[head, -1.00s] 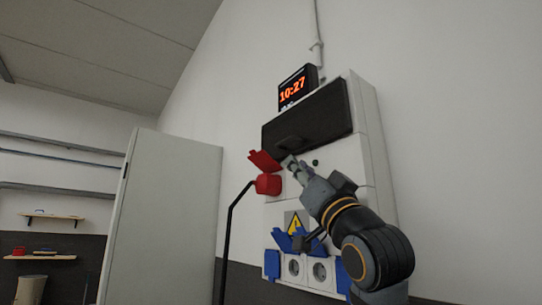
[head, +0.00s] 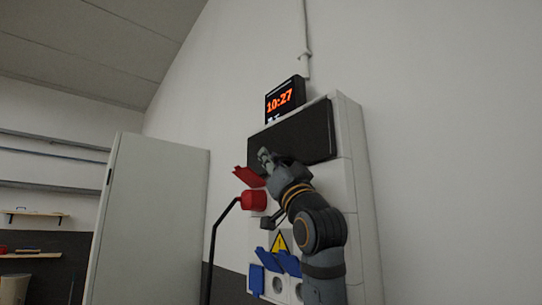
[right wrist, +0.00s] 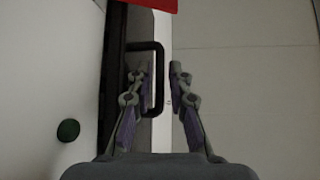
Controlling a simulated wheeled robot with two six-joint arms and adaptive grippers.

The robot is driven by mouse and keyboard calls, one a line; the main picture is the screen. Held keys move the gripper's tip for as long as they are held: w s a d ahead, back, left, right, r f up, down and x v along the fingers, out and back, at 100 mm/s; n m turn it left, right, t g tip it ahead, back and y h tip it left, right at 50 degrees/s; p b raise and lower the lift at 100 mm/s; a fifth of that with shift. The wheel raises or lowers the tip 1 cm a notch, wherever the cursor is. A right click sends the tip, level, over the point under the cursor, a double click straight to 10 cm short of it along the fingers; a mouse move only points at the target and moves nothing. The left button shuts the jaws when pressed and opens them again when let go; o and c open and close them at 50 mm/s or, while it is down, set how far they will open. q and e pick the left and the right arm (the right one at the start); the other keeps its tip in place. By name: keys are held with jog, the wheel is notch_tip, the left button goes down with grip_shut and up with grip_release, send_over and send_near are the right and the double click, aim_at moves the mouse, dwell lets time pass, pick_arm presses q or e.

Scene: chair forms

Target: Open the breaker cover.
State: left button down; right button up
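The breaker cover (head: 308,136) is a wide dark panel on the upper front of the white wall box; it looks shut. Its black U-shaped handle (right wrist: 159,82) shows in the right wrist view, beside the cover's dark strip (right wrist: 114,75). My right gripper (head: 264,156) is at the cover's lower left part and hides the handle in the head view. In the right wrist view, the fingers of the right gripper (right wrist: 158,75) are apart, one on each side of the handle's bar, with a visible gap on the outer side. My left gripper is not in view.
A red socket with a raised lid (head: 250,177) and black cable is just below the gripper, left. Blue-lidded sockets (head: 257,279) and a yellow warning sign (head: 279,243) are lower. A clock (head: 285,100) sits above the box. A tall pale cabinet (head: 150,220) stands left.

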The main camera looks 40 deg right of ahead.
grip_shut()
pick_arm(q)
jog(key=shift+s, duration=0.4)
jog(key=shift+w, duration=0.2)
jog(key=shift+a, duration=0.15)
pick_arm(e)
jog(key=shift+a+m+h, duration=0.1)
jog(key=shift+m+h, duration=0.4)
